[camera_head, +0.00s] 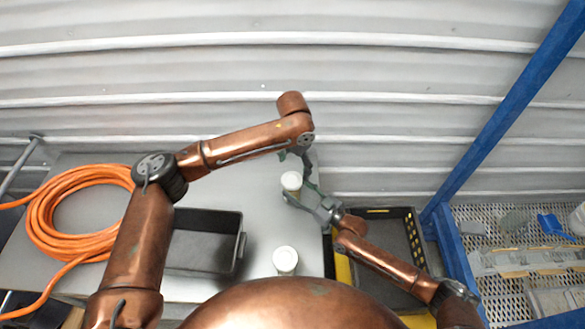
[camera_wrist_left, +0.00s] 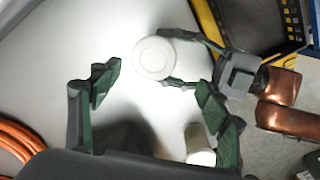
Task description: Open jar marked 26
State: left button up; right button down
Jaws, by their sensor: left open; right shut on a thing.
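A white-lidded jar (camera_head: 291,181) stands near the far right part of the grey table. Its round lid (camera_wrist_left: 153,57) shows from above in the left wrist view. My right gripper (camera_head: 302,194) is shut on this jar from the right, its fingers on either side below the lid. My left gripper (camera_head: 296,156) points down above the jar. Its green-padded fingers (camera_wrist_left: 155,86) are open and apart, with the lid beyond their tips. A second white-lidded jar (camera_head: 285,260) stands nearer me and shows beside the right-hand finger in the wrist view (camera_wrist_left: 201,147). No number is readable.
A dark grey tray (camera_head: 205,259) lies left of the second jar. A coiled orange hose (camera_head: 60,213) lies on the table's left. A black and yellow crate (camera_head: 400,222) is beyond the right edge. A blue-framed rack (camera_head: 498,113) stands at right.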

aim_at(292, 184)
pick_arm(q)
jog(key=shift+s+a+f, duration=0.15)
jog(key=shift+s+a, duration=0.1)
jog(key=shift+s, duration=0.2)
jog(key=shift+s+f+g, duration=0.1)
jog(key=shift+f+g, duration=0.2)
notch_tip(292, 184, down, 8)
jog(key=shift+a+r, duration=0.1)
jog(key=shift+r, duration=0.15)
jog(key=shift+c, duration=0.5)
